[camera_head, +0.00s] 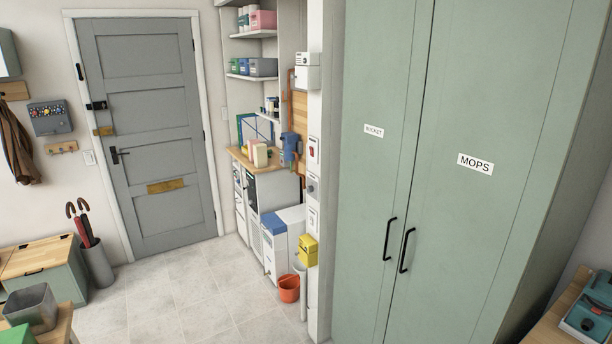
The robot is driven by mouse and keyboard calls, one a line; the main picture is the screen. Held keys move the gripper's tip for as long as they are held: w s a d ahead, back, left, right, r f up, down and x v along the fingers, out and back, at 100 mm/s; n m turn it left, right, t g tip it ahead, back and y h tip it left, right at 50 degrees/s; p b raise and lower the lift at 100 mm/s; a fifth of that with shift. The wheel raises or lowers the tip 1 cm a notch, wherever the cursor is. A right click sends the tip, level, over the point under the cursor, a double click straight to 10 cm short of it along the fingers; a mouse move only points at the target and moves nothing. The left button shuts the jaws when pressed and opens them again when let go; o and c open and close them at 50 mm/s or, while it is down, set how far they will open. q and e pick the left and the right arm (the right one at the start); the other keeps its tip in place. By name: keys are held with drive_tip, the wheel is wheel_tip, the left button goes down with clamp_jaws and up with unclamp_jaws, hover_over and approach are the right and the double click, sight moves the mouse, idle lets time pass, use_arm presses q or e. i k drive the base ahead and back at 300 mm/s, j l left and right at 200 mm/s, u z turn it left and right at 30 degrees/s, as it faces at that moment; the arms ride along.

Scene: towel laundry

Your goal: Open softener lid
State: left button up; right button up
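A white floor unit (281,257) stands in the recess right of the door, at some distance. It has a blue lid (272,223) on its front left part, which looks shut. This appears to be the softener, but no label on it is readable. Its right side is partly hidden by a yellow box and a pale upright pipe. Neither of my grippers is in view.
An orange bucket (289,288) and a yellow box (307,250) stand close to the unit. A tall green cabinet (440,130) fills the right. A grey door (150,130) is shut. The tiled floor (190,300) in front is clear.

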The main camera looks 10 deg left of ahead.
sight(273, 224)
drive_tip(key=i+j+u, duration=0.2)
drive_tip(key=i+u, duration=0.15)
drive_tip(key=i, duration=0.3)
drive_tip(key=i+u, duration=0.4)
drive_tip(key=i, duration=0.25)
drive_tip(key=i+l+u, duration=0.35)
drive_tip(key=i, duration=0.3)
drive_tip(key=i+j+z, duration=0.25)
drive_tip(key=i+z, duration=0.2)
drive_tip(key=i+j+z, duration=0.85)
drive_tip(key=i+j, duration=0.1)
drive_tip(key=j, duration=0.1)
